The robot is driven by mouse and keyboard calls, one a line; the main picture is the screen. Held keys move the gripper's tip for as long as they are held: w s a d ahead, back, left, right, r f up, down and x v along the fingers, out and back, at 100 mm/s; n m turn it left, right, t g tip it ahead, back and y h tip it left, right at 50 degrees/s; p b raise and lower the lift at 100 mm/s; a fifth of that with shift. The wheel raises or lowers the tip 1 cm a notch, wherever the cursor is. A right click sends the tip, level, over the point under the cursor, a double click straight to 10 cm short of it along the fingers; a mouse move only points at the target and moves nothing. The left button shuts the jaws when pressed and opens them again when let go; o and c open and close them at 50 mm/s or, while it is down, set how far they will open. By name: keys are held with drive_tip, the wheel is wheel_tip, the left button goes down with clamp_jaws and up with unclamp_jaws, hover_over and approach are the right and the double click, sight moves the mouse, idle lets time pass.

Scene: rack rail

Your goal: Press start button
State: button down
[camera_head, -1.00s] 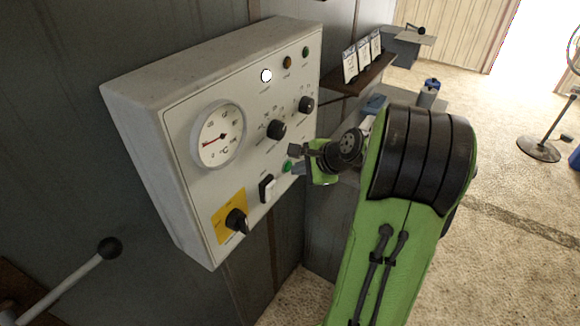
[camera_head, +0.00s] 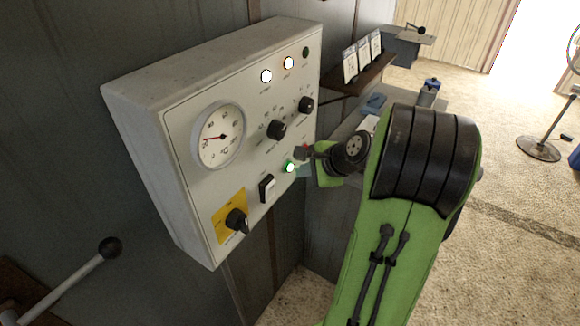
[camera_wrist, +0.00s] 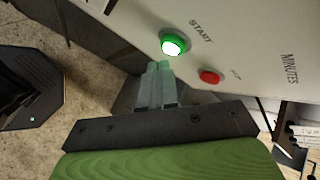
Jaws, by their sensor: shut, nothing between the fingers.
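The start button is green with a bright lit centre. It sits low on the control panel (camera_head: 195,110) in the head view (camera_head: 289,168). In the wrist view the start button (camera_wrist: 173,44) is next to the word START. My gripper (camera_wrist: 158,66) is shut and empty, its pale fingertips just below the start button in the picture. A small gap shows between them. In the head view my gripper (camera_head: 302,171) is beside the button, partly hidden by my wrist.
A red button (camera_wrist: 209,76) is close to the start button. The panel also carries a dial gauge (camera_head: 220,136), a black rocker switch (camera_head: 267,187), knobs and a rotary switch on a yellow plate (camera_head: 229,216). Two lamps (camera_head: 266,76) (camera_head: 288,63) glow white. A lever (camera_head: 70,275) stands lower left.

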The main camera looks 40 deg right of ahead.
drive_tip(key=s, duration=0.1)
drive_tip(key=s+d, duration=0.1)
drive_tip(key=s, duration=0.2)
drive_tip(key=shift+s+d, duration=0.35)
drive_tip(key=shift+d, duration=0.05)
drive_tip(key=shift+w+a, duration=0.1)
drive_tip(key=shift+a, duration=0.05)
idle(0.5)
drive_tip(key=s+a+r+n+g+b, duration=0.1)
drive_tip(key=a+r+n+g, duration=0.1)
drive_tip(key=a+n, duration=0.5)
drive_tip(key=s+a+r+n+g, duration=0.1)
drive_tip(key=a+n, duration=0.3)
drive_tip(key=a, duration=0.5)
drive_tip(key=s+a+n+h+b, duration=0.1)
drive_tip(key=s+a+n, duration=0.6)
drive_tip(key=s+n, duration=0.4)
drive_tip(key=shift+s+a+r, duration=0.3)
drive_tip(key=shift+s+r, duration=0.1)
